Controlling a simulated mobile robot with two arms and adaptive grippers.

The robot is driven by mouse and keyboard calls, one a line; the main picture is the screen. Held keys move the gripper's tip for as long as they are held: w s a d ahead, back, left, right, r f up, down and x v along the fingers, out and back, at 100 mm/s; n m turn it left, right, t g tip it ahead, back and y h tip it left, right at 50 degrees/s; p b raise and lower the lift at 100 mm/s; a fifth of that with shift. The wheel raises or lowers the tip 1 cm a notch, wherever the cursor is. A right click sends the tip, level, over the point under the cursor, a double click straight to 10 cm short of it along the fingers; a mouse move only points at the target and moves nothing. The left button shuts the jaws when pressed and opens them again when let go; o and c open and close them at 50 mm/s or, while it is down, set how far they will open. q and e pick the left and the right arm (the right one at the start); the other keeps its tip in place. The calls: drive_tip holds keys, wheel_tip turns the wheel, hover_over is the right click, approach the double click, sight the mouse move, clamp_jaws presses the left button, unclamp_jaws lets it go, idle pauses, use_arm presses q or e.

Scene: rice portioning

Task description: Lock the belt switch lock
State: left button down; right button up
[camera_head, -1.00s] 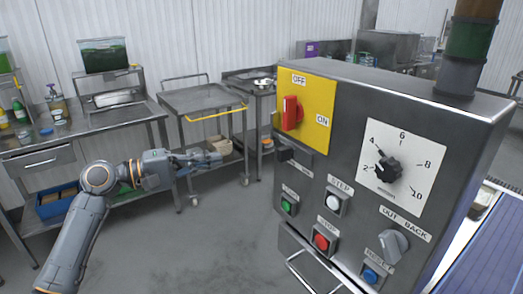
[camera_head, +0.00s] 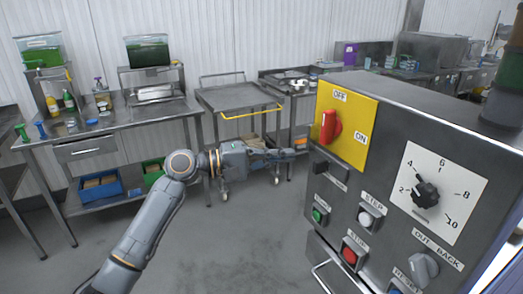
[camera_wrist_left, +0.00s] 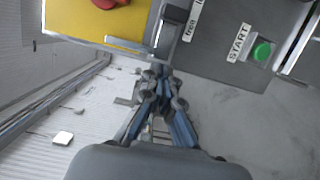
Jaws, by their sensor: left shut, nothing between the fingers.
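The control box carries a yellow switch plate (camera_head: 352,108) marked OFF and ON. Its red handle (camera_head: 329,127) stands upright, towards the OFF label. Below the plate is a small dark block (camera_head: 321,167) with a label beside it; I take it for the lock, but its state is unclear. In the left wrist view the yellow plate (camera_wrist_left: 110,25) and red handle (camera_wrist_left: 108,3) show at the top, with a grey block (camera_wrist_left: 175,22) beside them. My left gripper (camera_head: 290,153) is shut and empty, just left of the box near the block; contact is not visible. My right gripper is out of view.
The box has a green START button (camera_head: 319,215), a white STEP button (camera_head: 366,218), a red STOP button (camera_head: 350,254) and a black dial (camera_head: 425,193). A steel cart (camera_head: 238,96) and a steel table (camera_head: 110,125) stand behind. The floor between is clear.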

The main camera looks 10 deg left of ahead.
sight(316, 157)
use_arm(q)
drive_tip(key=d+p, duration=0.1)
drive_tip(key=s+d+p, duration=0.1)
drive_tip(key=d, duration=0.1)
drive_tip(key=shift+s+d, duration=0.15)
drive_tip(key=shift+d, duration=0.05)
drive_tip(key=shift+s+d+p, duration=0.3)
drive_tip(key=shift+s, duration=0.35)
